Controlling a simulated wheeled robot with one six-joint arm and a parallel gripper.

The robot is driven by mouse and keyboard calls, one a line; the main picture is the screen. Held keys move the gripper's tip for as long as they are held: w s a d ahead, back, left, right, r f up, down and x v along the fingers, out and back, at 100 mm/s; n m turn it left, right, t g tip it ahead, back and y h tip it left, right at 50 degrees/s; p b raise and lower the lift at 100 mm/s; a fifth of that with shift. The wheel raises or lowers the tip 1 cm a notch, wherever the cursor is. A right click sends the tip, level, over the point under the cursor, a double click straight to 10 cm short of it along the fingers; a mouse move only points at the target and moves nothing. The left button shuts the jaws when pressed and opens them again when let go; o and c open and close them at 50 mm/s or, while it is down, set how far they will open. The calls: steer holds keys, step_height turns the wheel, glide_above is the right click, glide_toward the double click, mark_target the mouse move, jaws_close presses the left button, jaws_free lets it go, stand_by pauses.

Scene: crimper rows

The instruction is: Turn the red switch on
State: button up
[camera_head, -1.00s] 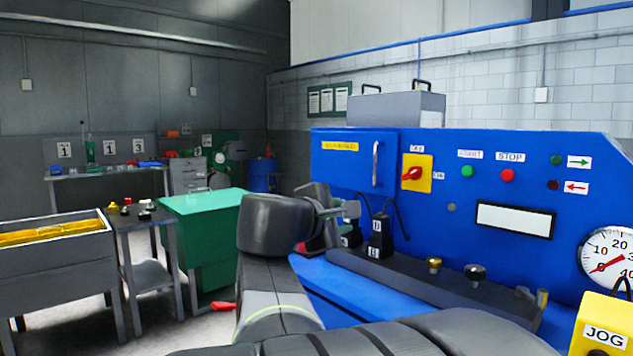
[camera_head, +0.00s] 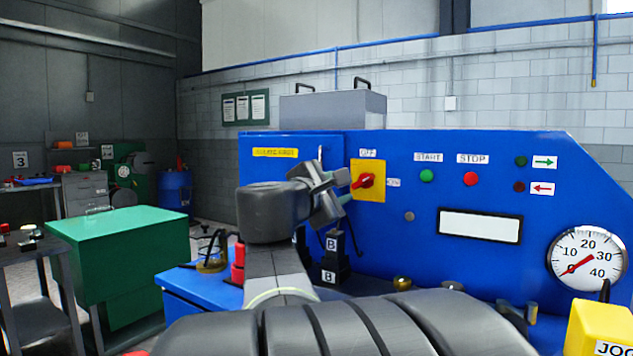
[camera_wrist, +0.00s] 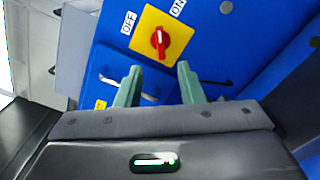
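The red switch (camera_head: 363,181) is a red rotary knob on a yellow square plate on the blue machine's front panel. An OFF label sits above the plate and an ON label to its right. In the head view the knob's handle slants, its lower end toward the left. In the wrist view the red switch (camera_wrist: 160,40) is just beyond the fingertips, with OFF and ON labels at the plate's sides. My gripper (camera_head: 343,188) is left of the knob in the head view. In the wrist view my gripper (camera_wrist: 159,70) has its two green fingers apart with nothing between them.
The blue panel (camera_head: 400,240) also carries a green START button (camera_head: 427,176), a red STOP button (camera_head: 471,179) and a gauge (camera_head: 588,259). Black blocks marked B (camera_head: 331,260) stand below my gripper. A yellow JOG box (camera_head: 600,330) is at lower right. A green cabinet (camera_head: 120,250) stands left.

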mark_target(363, 181)
steer(key=x, duration=1.2)
steer(key=shift+f, duration=0.1)
jaws_close()
